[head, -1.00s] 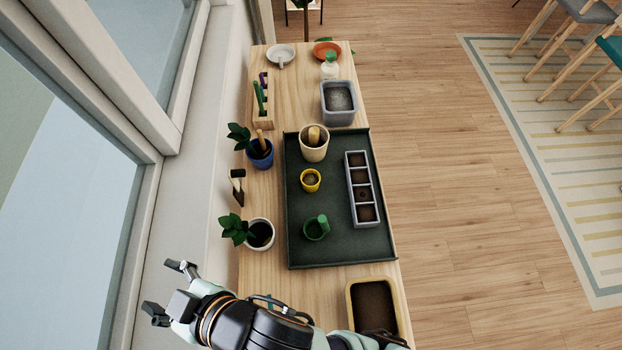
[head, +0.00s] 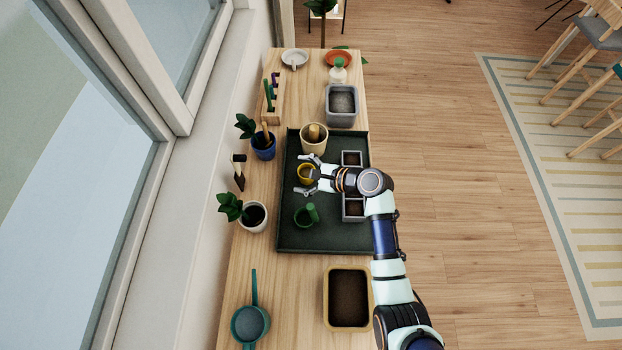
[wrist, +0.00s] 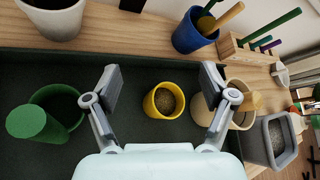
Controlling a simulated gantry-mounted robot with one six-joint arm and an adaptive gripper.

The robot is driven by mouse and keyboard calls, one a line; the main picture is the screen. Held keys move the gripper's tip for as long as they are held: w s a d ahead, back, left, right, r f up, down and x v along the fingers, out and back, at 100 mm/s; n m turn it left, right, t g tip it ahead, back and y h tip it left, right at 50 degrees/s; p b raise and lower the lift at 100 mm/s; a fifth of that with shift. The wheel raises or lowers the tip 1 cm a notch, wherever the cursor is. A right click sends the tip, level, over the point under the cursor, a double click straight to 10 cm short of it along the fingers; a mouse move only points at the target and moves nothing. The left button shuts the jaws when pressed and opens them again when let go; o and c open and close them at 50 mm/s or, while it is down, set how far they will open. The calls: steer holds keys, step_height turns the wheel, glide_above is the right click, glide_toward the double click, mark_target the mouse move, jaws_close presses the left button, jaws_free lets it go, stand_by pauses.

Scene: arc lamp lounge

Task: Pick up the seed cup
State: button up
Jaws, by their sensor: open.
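The seed cup, a small yellow cup (head: 303,179) with brown grainy contents, stands upright on the dark green tray (head: 300,243). In the wrist view the yellow cup (wrist: 157,108) sits between and just beyond my open fingers, with a gap on both sides. My gripper (head: 308,174) is open and empty, its two fingers on either side of the cup in the head view. My gripper (wrist: 160,82) also shows in the wrist view. My arm hides part of the cup's right side in the head view.
A green cup with a green cylinder (head: 305,216) and a cream pot (head: 314,142) stand on the tray near the seed cup. My arm partly covers the grey seedling strip (head: 353,158). A teal pan (head: 250,323) and a soil tub (head: 348,298) lie nearer on the bench.

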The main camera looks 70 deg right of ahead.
steer(key=s+d+f+m, duration=0.1)
steer(key=s+m, duration=0.1)
steer(key=s, duration=0.1)
steer(key=s+d+f+m, duration=0.1)
steer(key=s+f+m, duration=0.1)
steer(key=m, duration=0.1)
steer(key=s+d+f+m+t+h, duration=0.1)
steer(key=s+d+m, duration=0.1)
steer(key=s+m, duration=0.1)
steer(key=shift+s+f, duration=0.15)
steer(key=shift+s, duration=0.2)
steer(key=b, duration=0.3)
glide_toward(300, 170)
steer(key=x, duration=0.4)
steer(key=shift+w+f, duration=0.2)
steer(key=shift+w, duration=0.15)
steer(key=shift+c, duration=0.3)
